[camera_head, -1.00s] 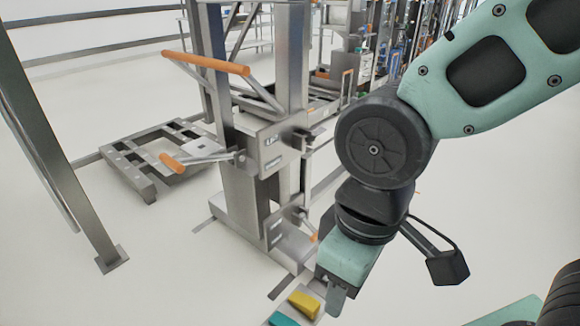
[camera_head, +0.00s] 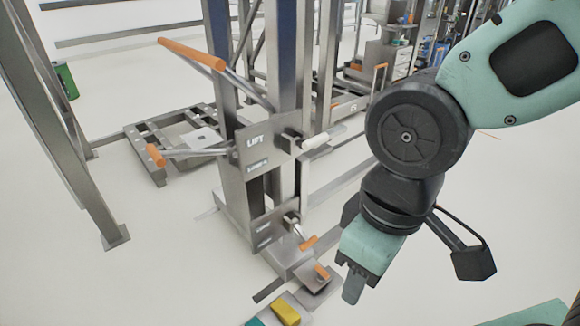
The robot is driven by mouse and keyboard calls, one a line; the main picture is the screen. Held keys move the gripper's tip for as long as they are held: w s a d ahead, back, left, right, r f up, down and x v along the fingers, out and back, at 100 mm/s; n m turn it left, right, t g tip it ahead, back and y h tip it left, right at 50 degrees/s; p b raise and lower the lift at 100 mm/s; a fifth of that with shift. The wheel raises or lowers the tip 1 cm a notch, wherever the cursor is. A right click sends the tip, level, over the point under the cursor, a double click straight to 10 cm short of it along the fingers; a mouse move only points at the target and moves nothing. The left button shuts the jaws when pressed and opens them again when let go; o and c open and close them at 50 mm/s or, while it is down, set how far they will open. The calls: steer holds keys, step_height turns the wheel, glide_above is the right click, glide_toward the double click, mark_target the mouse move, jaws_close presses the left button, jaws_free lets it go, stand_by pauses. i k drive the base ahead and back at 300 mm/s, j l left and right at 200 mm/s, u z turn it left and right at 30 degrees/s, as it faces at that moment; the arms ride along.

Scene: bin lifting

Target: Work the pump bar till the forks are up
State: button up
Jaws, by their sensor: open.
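A steel lift stands in the middle, with upright posts and a plate marked LIFT (camera_head: 257,150). A long bar with an orange grip (camera_head: 191,53) sticks out at its upper left. A shorter orange-tipped lever (camera_head: 156,155) sticks out left below it; I cannot tell for sure which is the pump bar. A pale handle (camera_head: 315,141) sits right of the plate. A low steel frame (camera_head: 150,168) lies near the floor behind; I cannot clearly make out the forks. My gripper (camera_head: 353,287) is open and empty, pointing down right of the lift, apart from both levers.
A lower plate (camera_head: 270,228) carries a small orange-tipped lever (camera_head: 308,243), with an orange-marked pedal (camera_head: 321,272) below. A yellow wedge (camera_head: 286,312) lies at the bottom edge. A steel post (camera_head: 85,180) stands at left.

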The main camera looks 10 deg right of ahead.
mark_target(158, 157)
steer(key=i+j+u, duration=0.1)
steer(key=i+j, duration=0.25)
steer(key=j, duration=0.15)
steer(key=i+j+u, duration=0.15)
steer(key=i+j, duration=0.2)
steer(key=j, duration=0.15)
